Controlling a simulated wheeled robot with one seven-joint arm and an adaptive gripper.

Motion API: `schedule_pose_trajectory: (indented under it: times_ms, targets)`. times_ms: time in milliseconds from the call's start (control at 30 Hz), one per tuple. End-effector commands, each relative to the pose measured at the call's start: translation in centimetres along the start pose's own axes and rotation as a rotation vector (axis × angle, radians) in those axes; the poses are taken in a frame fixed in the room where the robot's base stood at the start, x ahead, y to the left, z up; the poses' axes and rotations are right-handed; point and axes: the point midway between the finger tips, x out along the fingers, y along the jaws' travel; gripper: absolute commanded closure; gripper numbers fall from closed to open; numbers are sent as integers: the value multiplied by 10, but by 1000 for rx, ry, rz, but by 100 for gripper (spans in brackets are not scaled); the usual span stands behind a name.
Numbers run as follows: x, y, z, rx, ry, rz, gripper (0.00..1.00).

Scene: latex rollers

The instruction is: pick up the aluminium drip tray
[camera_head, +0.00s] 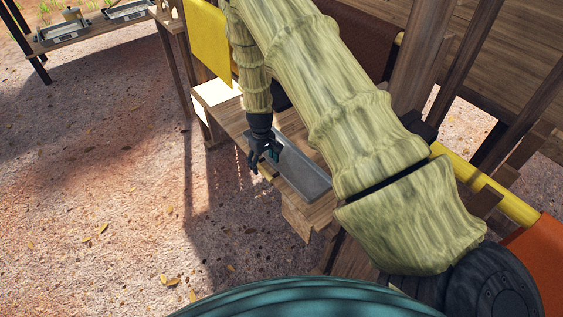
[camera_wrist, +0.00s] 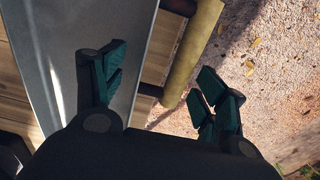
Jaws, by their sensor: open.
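The aluminium drip tray (camera_head: 300,175) is a long, shallow grey metal tray lying on a wooden bench (camera_head: 231,118). In the wrist view the tray (camera_wrist: 58,45) fills the upper left, with a bright strip of light on it. My gripper (camera_head: 261,160) is at the tray's near long edge, pointing down. In the wrist view my gripper (camera_wrist: 165,85) is open, with one dark green finger over the tray and the other out past its edge, over the ground. I cannot tell whether a finger touches the tray.
A wooden roller-like bar (camera_wrist: 194,50) runs along the bench edge beside the tray. A yellow cloth (camera_head: 209,40) hangs behind my gripper. Another table (camera_head: 95,27) with trays stands at the far left. The dirt ground (camera_head: 110,170) on the left is open, with scattered leaves.

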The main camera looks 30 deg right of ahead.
Motion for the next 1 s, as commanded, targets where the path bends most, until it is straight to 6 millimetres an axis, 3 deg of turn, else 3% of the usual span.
schedule_pose_trajectory:
  times_ms: [67, 367, 667, 1000]
  targets:
    - [0, 0, 0, 0, 0, 0, 30]
    - [-1, 0, 0, 0, 0, 0, 82]
    - [-5, 0, -1, -1, 1, 1, 82]
    - [-55, 0, -1, -2, 2, 1, 82]
